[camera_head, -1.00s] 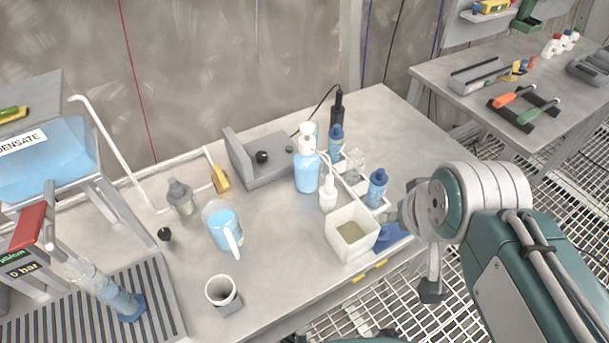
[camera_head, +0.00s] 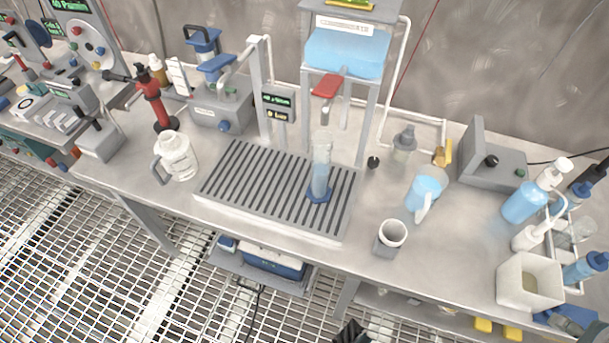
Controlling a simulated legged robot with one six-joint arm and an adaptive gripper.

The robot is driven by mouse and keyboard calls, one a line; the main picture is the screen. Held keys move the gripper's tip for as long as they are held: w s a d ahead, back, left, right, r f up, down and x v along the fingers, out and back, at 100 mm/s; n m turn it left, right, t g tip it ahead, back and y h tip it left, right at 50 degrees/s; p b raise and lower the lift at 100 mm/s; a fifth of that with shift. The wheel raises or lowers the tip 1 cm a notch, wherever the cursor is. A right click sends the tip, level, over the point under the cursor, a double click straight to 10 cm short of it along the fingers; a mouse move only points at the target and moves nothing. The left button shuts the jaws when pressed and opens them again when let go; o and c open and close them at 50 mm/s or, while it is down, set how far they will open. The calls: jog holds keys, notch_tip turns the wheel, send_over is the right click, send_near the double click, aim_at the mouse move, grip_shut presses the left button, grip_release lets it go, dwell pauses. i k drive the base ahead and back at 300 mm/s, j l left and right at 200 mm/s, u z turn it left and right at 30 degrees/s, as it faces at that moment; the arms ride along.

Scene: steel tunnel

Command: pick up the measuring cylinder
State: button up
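The measuring cylinder (camera_head: 321,168) is clear, with pale blue liquid in its lower part and a dark blue foot. It stands upright on the right part of the slatted drain tray (camera_head: 215,197), apart from other vessels. Above it is the red-handled tap (camera_head: 327,87) below the blue tank. A dark shape at the bottom edge (camera_head: 350,333) appears to be the tip of my gripper. It is below and in front of the bench, well away from the cylinder. Most of it is cut off, so its opening and any contents cannot be seen.
Right of the drain tray stand a grey cup (camera_head: 390,236), a blue-filled jug (camera_head: 426,190) and a small black knob (camera_head: 373,162). A clear handled jug (camera_head: 176,157) stands left. The tank frame (camera_head: 368,125) rises behind the cylinder. Bottles crowd the far right.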

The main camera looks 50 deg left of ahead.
aim_at(318, 192)
jog(key=u, duration=0.45)
jog(key=i+l+u, duration=0.1)
jog(key=u, duration=0.8)
jog(key=l+u, duration=0.15)
jog(key=u, duration=0.25)
jog(key=i+l+u, duration=0.1)
jog(key=u, duration=0.35)
jog(key=j+z, duration=0.4)
jog(key=j, duration=0.6)
jog(key=k+j+z, duration=0.1)
jog(key=j+z, duration=0.25)
jog(key=j, duration=0.65)
